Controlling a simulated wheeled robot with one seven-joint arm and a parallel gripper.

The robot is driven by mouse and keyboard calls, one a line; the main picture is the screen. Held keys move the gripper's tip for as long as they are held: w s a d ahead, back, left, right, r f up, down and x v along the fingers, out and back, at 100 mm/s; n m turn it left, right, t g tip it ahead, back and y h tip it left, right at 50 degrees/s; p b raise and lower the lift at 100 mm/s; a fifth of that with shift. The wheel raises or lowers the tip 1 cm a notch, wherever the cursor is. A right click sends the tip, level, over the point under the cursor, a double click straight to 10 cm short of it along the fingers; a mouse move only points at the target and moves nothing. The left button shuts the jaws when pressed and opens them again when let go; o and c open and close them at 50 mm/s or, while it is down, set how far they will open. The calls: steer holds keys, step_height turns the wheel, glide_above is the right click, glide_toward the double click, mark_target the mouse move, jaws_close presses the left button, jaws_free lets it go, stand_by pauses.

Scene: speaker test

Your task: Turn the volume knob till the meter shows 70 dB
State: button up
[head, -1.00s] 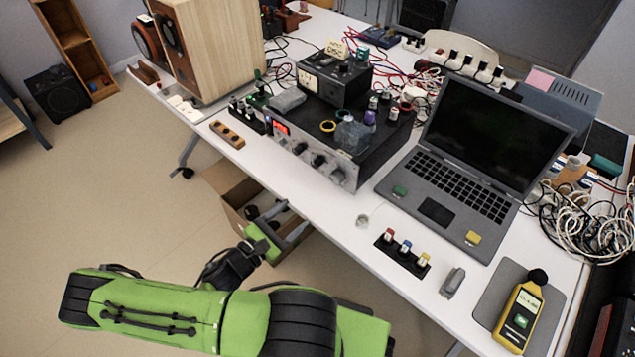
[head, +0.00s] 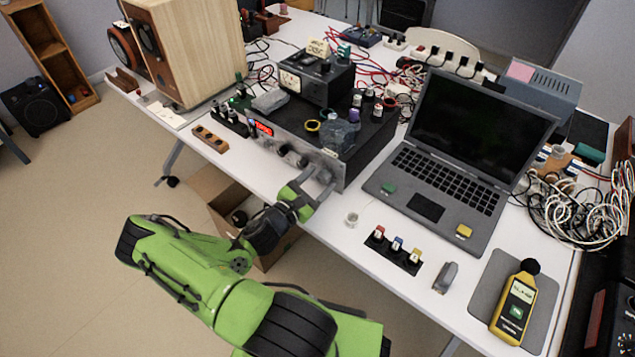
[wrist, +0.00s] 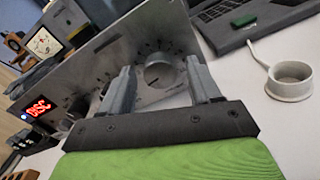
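The amplifier (head: 355,155) is a dark box with a silver front panel of knobs, a red display and scale marks. In the wrist view, a large round grey knob (wrist: 158,70) on that panel sits between my gripper's two grey fingers. My gripper (wrist: 161,66) is open, with a finger on each side of the knob and a visible gap to it. In the head view, my gripper (head: 320,180) is at the right end of the panel and partly hides the knob. The yellow sound meter (head: 514,308) lies on a grey mat at the right; its reading is too small to read.
A laptop (head: 460,155) stands right of the amplifier. A small round cup (head: 351,219), a black strip with three coloured caps (head: 396,248) and a grey object (head: 446,277) lie near the front edge. A wooden speaker (head: 195,50) stands at left. An open cardboard box is below the table.

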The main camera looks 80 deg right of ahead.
steer(key=c, duration=0.9)
steer(key=shift+c, duration=0.2)
steer(key=shift+m, duration=0.3)
steer(key=m+p, duration=0.1)
steer(key=m, duration=0.4)
steer(key=shift+m, duration=0.3)
steer(key=m, duration=0.5)
steer(key=shift+f, duration=0.1)
steer(key=o, duration=1.1)
steer(key=shift+c, duration=0.2)
